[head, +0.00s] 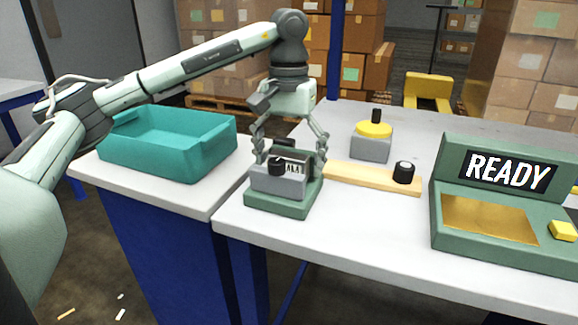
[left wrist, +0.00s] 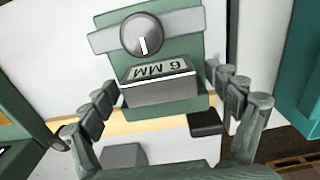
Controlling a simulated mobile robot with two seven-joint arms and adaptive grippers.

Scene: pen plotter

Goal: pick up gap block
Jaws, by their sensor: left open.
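The gap block, a small grey block with a "6 MM" label, shows in the left wrist view (left wrist: 160,92). It sits on a green fixture (left wrist: 190,45), beside a round knob (left wrist: 141,35) with a white pointer mark. In the head view the gap block (head: 294,167) is partly hidden behind the fixture's grey front piece (head: 278,184) and black knob. My left gripper (head: 290,152) points down over the fixture. Its fingers are open, one on each side of the gap block in the left wrist view (left wrist: 163,88), with visible room between fingers and block. My right gripper is not in view.
A wooden strip (head: 350,178) with a black knob (head: 404,172) lies right of the fixture. A grey block with a yellow disc (head: 373,140) stands behind it. A green console reading READY (head: 475,180) stands at right. A teal bin (head: 150,160) is at left.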

